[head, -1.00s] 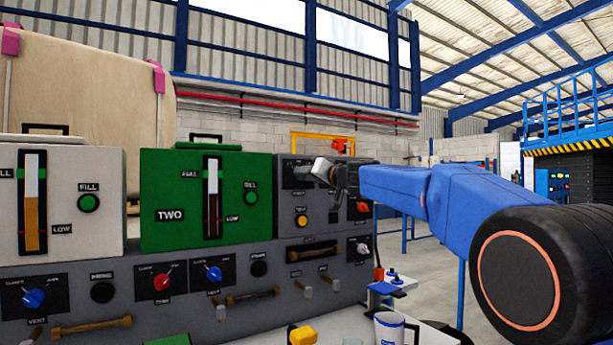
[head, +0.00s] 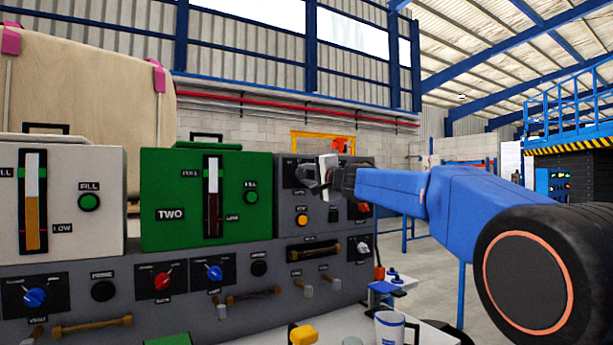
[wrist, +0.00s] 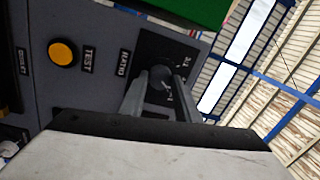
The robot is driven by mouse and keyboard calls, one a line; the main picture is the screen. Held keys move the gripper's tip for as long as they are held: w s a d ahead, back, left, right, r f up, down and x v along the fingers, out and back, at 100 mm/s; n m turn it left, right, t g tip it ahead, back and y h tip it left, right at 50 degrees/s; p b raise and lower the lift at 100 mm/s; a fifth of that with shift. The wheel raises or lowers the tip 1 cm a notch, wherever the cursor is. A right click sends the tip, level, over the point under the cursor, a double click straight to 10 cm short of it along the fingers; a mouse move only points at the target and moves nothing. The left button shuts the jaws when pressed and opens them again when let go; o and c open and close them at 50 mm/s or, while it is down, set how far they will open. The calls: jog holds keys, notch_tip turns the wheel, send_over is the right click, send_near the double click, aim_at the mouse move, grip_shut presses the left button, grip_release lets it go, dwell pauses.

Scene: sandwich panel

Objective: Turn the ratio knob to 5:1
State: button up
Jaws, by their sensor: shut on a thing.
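The ratio knob (wrist: 160,74) is a dark round knob on a black dial plate (wrist: 185,48), with a label reading RATIO beside it in the wrist view. The plate has small white marks, too small and partly hidden to read, so I cannot tell the setting. My gripper (wrist: 160,88) has its two grey fingers on either side of the knob, shut on it. In the head view my gripper (head: 316,176) is at the upper part of the grey panel, right of the green unit, and hides the knob.
A yellow TEST button (wrist: 62,52) is beside the ratio dial. The green unit TWO (head: 180,200) stands left of my gripper. Other knobs, toggles and handles line the grey console (head: 130,270) below. A white mug (head: 389,328) stands low at the front.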

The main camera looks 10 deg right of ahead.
jog(key=shift+m, duration=1.2)
jog(key=o, duration=1)
jog(key=shift+o, duration=0.2)
jog(key=v, duration=1.7)
jog(key=shift+s, duration=0.25)
